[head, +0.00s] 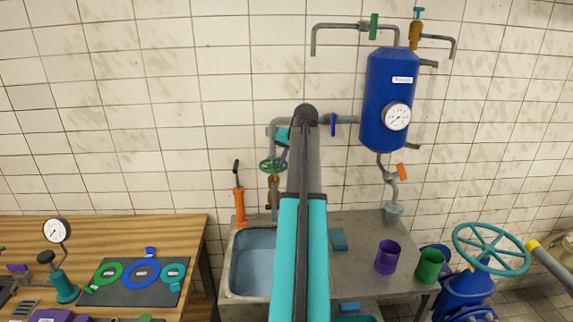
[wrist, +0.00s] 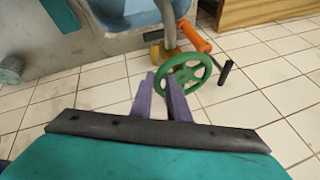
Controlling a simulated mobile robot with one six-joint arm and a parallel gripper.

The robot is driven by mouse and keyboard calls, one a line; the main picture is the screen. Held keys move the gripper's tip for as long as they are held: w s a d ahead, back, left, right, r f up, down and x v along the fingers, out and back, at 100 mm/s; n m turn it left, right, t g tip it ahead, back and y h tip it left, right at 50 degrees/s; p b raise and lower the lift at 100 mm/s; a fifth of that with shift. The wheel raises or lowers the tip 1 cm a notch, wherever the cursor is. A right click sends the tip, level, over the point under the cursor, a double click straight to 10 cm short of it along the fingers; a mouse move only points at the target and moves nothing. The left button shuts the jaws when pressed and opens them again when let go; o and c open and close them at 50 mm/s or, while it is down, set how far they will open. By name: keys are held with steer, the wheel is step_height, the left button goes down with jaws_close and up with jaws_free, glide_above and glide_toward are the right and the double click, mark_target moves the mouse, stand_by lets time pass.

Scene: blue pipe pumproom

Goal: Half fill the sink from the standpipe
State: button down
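The sink (head: 233,290) stands left of my arm in the head view, and part of it shows at the top of the wrist view (wrist: 125,15). Its inside looks pale blue; I cannot tell the water level. The standpipe (head: 273,188) rises behind the sink with a green handwheel (head: 268,165). The handwheel also shows in the wrist view (wrist: 203,77). My gripper (wrist: 160,78) has its two purple fingers apart with a gap between them. They point at the wheel's left rim in the wrist view; contact is unclear. My arm hides part of the standpipe and sink.
An orange hand pump (head: 239,205) stands left of the standpipe. A blue tank with a gauge (head: 397,116) hangs at the right. Purple (head: 387,257) and green (head: 430,266) cups stand on the counter. A wooden bench (head: 150,228) is at the left.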

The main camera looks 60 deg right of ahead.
mark_target(274, 172)
steer(key=shift+s+f, duration=0.15)
steer(key=shift+f, duration=0.05)
steer(key=shift+s, duration=0.1)
steer(key=shift+a+m, duration=0.15)
steer(key=shift+m, duration=0.15)
steer(key=a+m, duration=0.1)
steer(key=m+g+h+b, duration=0.1)
steer(key=m, duration=0.1)
steer(key=a+m+g+h+b, duration=0.1)
steer(key=shift+w+a+f+m, duration=0.15)
steer(key=shift+w+a+m, duration=0.15)
steer(key=shift+m, duration=0.1)
steer(key=m, duration=0.1)
steer(key=w+a+m+g+b, duration=0.1)
steer(key=m, duration=0.1)
steer(key=shift+a+h, duration=0.1)
steer(key=shift+h, duration=0.2)
steer(key=shift+w+a+m+g+b, duration=0.4)
steer(key=shift+m+g+b, duration=0.2)
steer(key=shift+m, duration=0.4)
steer(key=shift+w+a+m+g+b, duration=0.35)
steer(key=shift+m+g+b, duration=0.2)
steer(key=shift+m, duration=0.45)
steer(key=shift+w, duration=0.1)
